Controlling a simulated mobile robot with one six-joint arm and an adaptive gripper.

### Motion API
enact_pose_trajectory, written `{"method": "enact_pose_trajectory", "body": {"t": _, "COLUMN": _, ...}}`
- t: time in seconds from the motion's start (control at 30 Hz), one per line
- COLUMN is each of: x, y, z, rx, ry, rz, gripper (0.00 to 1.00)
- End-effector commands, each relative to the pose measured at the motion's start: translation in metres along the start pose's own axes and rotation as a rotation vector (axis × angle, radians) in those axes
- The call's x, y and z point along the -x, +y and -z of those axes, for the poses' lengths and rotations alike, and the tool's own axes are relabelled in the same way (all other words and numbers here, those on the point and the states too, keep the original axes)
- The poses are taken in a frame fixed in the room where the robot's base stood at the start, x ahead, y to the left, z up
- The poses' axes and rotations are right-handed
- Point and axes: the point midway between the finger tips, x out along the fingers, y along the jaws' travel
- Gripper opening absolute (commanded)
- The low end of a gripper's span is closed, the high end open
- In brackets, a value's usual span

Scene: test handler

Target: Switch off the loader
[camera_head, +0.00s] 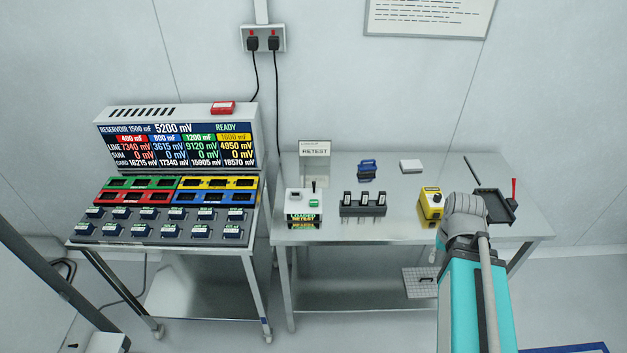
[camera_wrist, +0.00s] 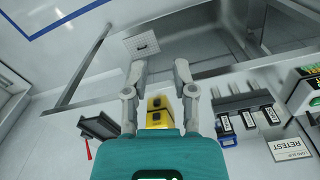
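The loader appears to be the small white box (camera_head: 304,198) on the right-hand table, with a black lever on top, a green button and a lit front panel reading "LOADED RETEST". In the wrist view, part of the loader (camera_wrist: 307,90) shows at the right edge. My gripper (camera_wrist: 160,68) is open, its two fingers apart with nothing held between the tips. It is near the yellow box, well to the right of the loader in the head view. My arm hides the gripper's fingers in the head view.
A black tray (camera_head: 495,207) with a red handle is at right. A display console (camera_head: 180,140) stands left.

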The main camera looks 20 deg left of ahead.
Motion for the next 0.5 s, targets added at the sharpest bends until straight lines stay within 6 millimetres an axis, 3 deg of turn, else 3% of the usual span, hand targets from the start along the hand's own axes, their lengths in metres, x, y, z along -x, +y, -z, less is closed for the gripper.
{"method": "enact_pose_trajectory", "body": {"t": 0.03, "x": 0.001, "y": -0.003, "z": 0.006, "rx": 0.005, "ry": 0.001, "rz": 0.001, "gripper": 0.16}}
{"method": "enact_pose_trajectory", "body": {"t": 0.13, "x": 0.001, "y": -0.010, "z": 0.019, "rx": 0.018, "ry": 0.002, "rz": 0.002, "gripper": 0.00}}
{"method": "enact_pose_trajectory", "body": {"t": 0.33, "x": 0.004, "y": -0.039, "z": 0.062, "rx": 0.065, "ry": 0.006, "rz": 0.009, "gripper": 0.00}}
{"method": "enact_pose_trajectory", "body": {"t": 0.5, "x": 0.007, "y": -0.078, "z": 0.108, "rx": 0.120, "ry": 0.009, "rz": 0.016, "gripper": 0.00}}
